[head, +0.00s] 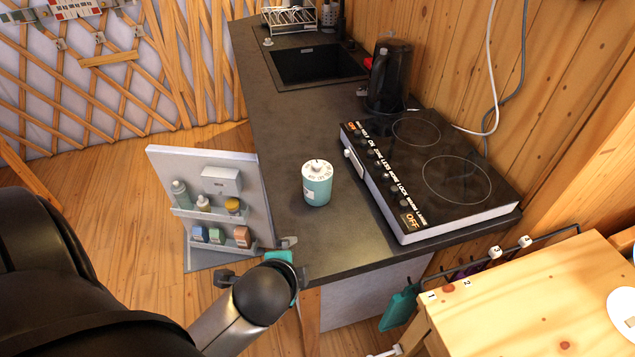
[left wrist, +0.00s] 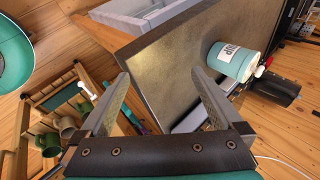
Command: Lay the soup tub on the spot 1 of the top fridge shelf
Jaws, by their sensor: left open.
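The soup tub (head: 317,186) is a teal cylinder with a white lid, standing upright on the dark counter near its front edge. It also shows in the left wrist view (left wrist: 232,62), with its label partly readable, right of and beyond the fingertips. My left gripper (head: 284,250) is at the near corner of the counter, apart from the tub. In the left wrist view its two fingers (left wrist: 159,76) are spread with nothing between them. The fridge door (head: 213,163) stands open left of the counter. The fridge's inside and its top shelf are hidden. My right gripper is not in view.
Bottles and small cartons fill the door racks. A cooktop (head: 430,175) lies right of the tub, with a black kettle (head: 388,75) and a sink (head: 315,64) behind. The counter (head: 285,130) around the tub is clear. A wooden table (head: 530,300) stands at front right.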

